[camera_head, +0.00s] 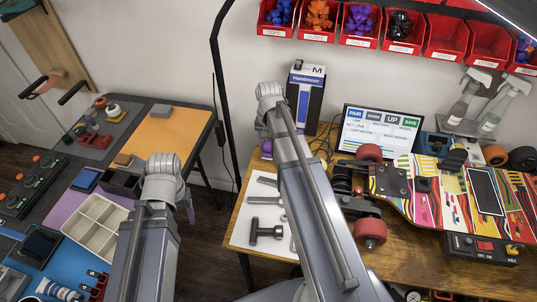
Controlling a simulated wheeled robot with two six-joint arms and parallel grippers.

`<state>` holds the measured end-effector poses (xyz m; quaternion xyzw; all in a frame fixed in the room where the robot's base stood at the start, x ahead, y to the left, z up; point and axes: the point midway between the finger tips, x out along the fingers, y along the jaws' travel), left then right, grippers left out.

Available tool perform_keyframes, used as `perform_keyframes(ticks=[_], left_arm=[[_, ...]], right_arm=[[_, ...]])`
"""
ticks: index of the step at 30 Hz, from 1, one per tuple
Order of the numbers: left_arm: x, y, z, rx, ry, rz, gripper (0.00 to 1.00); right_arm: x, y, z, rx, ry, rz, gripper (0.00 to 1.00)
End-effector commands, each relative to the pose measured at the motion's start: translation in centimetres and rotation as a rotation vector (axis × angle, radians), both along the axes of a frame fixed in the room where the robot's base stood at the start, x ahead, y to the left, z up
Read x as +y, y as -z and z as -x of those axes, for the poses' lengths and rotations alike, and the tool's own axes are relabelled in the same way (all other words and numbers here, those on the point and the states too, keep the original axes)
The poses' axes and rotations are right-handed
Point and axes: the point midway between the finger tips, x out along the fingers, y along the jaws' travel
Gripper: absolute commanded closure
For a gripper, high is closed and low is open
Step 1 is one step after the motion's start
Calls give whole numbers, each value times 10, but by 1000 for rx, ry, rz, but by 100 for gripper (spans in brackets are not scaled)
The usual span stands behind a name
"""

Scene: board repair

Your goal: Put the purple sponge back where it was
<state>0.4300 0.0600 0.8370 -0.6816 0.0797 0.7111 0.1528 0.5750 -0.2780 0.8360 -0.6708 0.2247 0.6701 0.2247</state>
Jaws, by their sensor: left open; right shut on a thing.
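A small purple piece (266,149), which may be the purple sponge, shows at the back left corner of the wooden table, just left of my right arm. The arm hides part of it, and I cannot tell whether it is held or resting on the table. My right arm reaches up over the wooden table, and its gripper fingers are hidden behind the arm.
A white tool mat (250,235), a skateboard (425,195), a small screen (380,130) and a dark blue box (305,95) are on the wooden table. Red bins (445,38) hang above. A divided tray (95,222) and an orange pad (172,125) are on the left table.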

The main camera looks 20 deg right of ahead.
Motion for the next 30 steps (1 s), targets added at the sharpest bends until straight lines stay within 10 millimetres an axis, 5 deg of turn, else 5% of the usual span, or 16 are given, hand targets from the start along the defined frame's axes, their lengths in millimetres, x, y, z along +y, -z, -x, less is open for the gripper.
perform_keyframes(ticks=[9, 22, 23, 30], left_arm=[[0, 37, 0, 0, 0, 0, 35], [0, 40, 0, 0, 0, 0, 35], [0, 40, 0, 0, 0, 0, 35], [0, 38, 0, 0, 0, 0, 35]], right_arm=[[0, 37, 0, 0, 0, 0, 96], [0, 40, 0, 0, 0, 0, 96], [0, 40, 0, 0, 0, 0, 50], [0, 38, 0, 0, 0, 0, 23]])
